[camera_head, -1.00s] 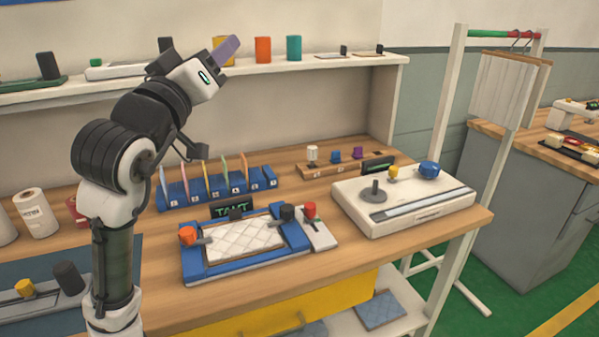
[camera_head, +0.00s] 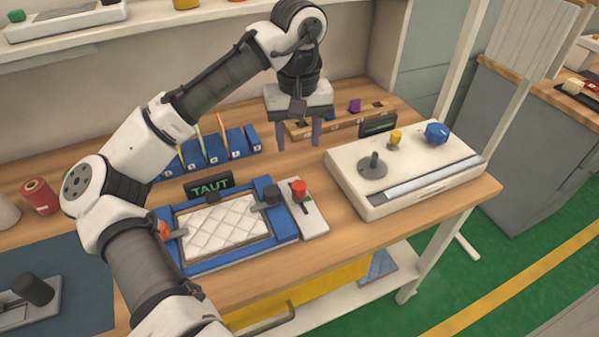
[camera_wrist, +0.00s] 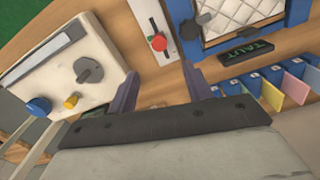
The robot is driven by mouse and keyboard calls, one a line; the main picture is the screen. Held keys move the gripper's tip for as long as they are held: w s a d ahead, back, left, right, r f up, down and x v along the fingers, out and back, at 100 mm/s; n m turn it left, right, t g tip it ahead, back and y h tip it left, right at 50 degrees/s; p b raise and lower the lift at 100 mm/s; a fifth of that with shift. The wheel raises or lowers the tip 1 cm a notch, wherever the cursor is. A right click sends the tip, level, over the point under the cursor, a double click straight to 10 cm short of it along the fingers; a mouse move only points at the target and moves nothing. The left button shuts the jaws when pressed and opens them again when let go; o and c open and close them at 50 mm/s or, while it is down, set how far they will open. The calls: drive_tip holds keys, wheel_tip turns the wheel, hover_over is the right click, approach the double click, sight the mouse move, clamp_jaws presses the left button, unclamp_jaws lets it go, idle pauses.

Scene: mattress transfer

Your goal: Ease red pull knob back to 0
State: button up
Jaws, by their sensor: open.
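The red pull knob (camera_head: 299,188) stands on a narrow white plate (camera_head: 313,218) at the right end of the blue frame. In the wrist view the red knob (camera_wrist: 158,43) lies ahead of my fingertips, roughly in line with the gap between them. My gripper (camera_head: 298,140) is open and empty, pointing down above the table behind the knob, apart from it. Its two purple fingers also show in the wrist view (camera_wrist: 160,72). The plate's scale marks are too small to read.
The blue frame (camera_head: 192,268) holds a quilted white pad, with a dark clamp knob (camera_head: 271,195) close left of the red knob. A display (camera_head: 208,186) reads TAUT. A white console (camera_head: 372,208) with a grey dial stands to the right. Blue slotted holders stand behind.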

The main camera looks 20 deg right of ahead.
sight(299, 185)
wheel_tip(299, 185, down, 13)
drive_tip(key=shift+r+p, duration=0.15)
drive_tip(key=shift+p, duration=0.55)
